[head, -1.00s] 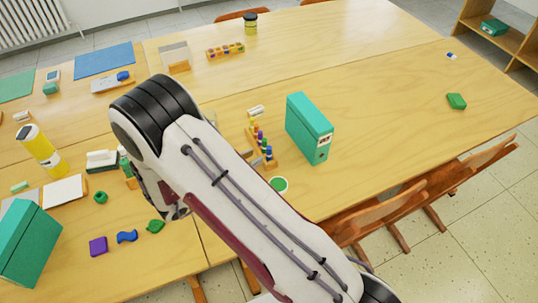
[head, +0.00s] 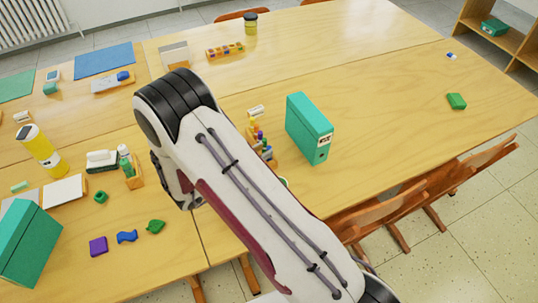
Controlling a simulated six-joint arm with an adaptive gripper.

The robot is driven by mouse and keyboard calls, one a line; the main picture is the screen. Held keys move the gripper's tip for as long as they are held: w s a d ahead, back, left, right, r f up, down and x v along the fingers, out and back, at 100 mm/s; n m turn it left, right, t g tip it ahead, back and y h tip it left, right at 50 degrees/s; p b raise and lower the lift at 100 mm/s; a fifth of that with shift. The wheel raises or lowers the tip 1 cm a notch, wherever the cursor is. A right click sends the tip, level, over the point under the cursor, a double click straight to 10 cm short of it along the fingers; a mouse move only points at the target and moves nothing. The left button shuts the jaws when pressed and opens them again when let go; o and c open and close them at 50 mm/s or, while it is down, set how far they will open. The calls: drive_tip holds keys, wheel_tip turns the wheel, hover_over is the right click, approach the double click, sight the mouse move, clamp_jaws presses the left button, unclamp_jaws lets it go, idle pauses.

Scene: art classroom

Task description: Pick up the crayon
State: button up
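I cannot make out with certainty which thing is the crayon. A small light green stick (head: 20,186) lies at the left edge of the table, and a small whitish cylinder (head: 256,111) lies near the middle, beyond a row of coloured pegs. Either is too small to identify. My arm stretches up from the bottom right across the middle of the head view, bends at a black joint, and its far part drops down behind. My gripper is hidden behind the arm, so its fingers do not show.
A teal binder (head: 308,130) stands right of the coloured pegs (head: 264,148). Left of my arm are a yellow bottle (head: 41,152), another teal binder (head: 28,245), a green bottle (head: 125,160) and small purple (head: 98,245), blue (head: 127,237) and green (head: 156,226) blocks. The right table is mostly clear.

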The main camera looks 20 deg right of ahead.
drive_tip(key=shift+x, duration=0.8)
drive_tip(key=shift+c, duration=0.5)
clamp_jaws()
